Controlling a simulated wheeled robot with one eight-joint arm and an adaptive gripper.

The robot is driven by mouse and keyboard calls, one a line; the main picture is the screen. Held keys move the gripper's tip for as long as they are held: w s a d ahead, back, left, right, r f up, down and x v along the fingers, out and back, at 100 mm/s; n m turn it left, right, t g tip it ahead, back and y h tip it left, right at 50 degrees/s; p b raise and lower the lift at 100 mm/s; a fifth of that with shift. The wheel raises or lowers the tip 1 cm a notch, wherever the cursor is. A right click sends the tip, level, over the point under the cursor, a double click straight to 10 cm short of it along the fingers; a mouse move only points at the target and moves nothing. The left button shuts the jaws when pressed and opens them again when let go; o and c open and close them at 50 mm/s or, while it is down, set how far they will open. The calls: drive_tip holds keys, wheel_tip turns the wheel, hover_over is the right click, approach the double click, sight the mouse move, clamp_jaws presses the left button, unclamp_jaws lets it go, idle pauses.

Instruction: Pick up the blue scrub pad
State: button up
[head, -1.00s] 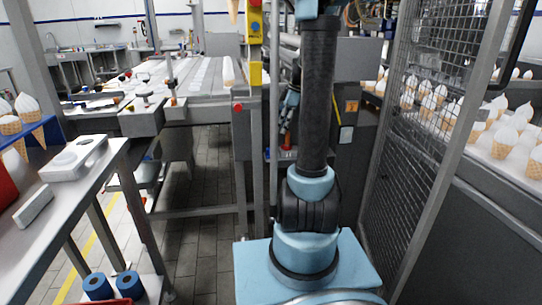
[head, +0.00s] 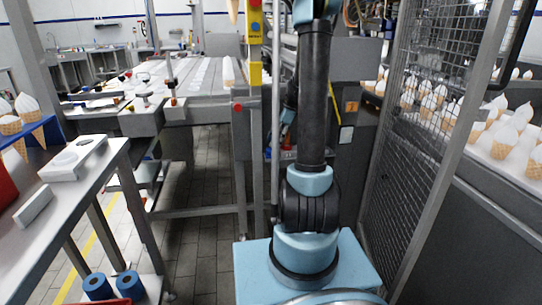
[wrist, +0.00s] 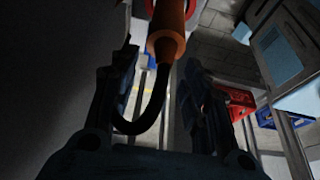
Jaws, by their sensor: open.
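I cannot make out a blue scrub pad for certain in either view. My gripper (wrist: 160,72) shows in the wrist view with its two dark fingers apart and nothing held between them. An orange handle-like thing (wrist: 166,38) with a black curved cord (wrist: 152,112) shows between and beyond the fingers; I cannot tell how far off it is. In the head view my gripper is hidden behind my own arm.
Two blue rolls (head: 113,285) sit low at the left, under a metal table (head: 70,190). A wire mesh guard (head: 425,130) stands at the right. Red (wrist: 236,98) and blue (wrist: 266,118) crates show in the wrist view. Floor (head: 205,230) is clear at centre left.

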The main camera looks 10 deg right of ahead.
sight(271, 152)
drive_tip(key=shift+x, duration=2.3)
drive_tip(key=shift+w, duration=0.2)
drive_tip(key=shift+c, duration=0.3)
drive_tip(key=shift+d, duration=0.1)
clamp_jaws()
